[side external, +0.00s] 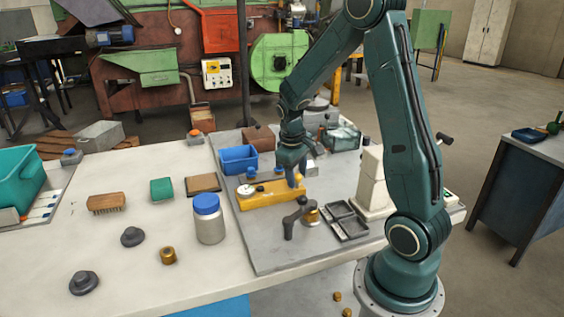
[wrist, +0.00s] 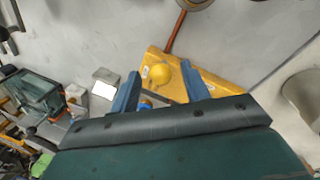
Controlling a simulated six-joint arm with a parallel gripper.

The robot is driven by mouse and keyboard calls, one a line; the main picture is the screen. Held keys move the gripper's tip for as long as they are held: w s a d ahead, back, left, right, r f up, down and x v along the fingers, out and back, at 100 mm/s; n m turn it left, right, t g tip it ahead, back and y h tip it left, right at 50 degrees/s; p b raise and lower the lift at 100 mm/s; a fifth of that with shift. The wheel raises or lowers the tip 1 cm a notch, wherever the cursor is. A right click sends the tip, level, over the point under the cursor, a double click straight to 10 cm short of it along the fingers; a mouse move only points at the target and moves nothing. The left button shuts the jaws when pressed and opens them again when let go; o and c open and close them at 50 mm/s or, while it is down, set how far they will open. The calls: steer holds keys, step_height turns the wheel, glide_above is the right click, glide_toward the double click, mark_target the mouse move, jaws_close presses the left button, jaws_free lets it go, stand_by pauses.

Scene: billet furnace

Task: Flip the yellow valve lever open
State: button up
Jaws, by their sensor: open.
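The yellow valve block (side external: 268,195) lies on the grey plate, with a white round dial (side external: 246,190) at its left end. My gripper (side external: 290,175) is low over the block's right part, pointing down. In the wrist view the same yellow block (wrist: 207,87) lies beyond my open gripper (wrist: 160,70). I cannot tell how far below the fingertips the knob is.
A blue bin (side external: 238,160) stands behind the block. A dark handle with a brass fitting (side external: 300,212) and a black divided tray (side external: 348,222) are in front and right. A reddish rod (wrist: 176,32) meets the block.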

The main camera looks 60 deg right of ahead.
steer(key=shift+r, duration=0.1)
step_height(320, 180, up, 13)
steer(key=a, duration=0.2)
steer(key=shift+w+a+r, duration=0.2)
steer(key=shift+w+a, duration=0.05)
steer(key=shift+a, duration=0.05)
stand_by(0.3)
steer(key=s+a+r+n+t+y, duration=0.1)
steer(key=s+a+r+t, duration=0.1)
steer(key=s+a, duration=0.4)
steer(key=s+a+r+n+t+y, duration=0.1)
steer(key=s+a+t, duration=0.3)
steer(key=a, duration=0.9)
steer(key=shift+s+r, duration=0.4)
steer(key=shift+s, duration=1.3)
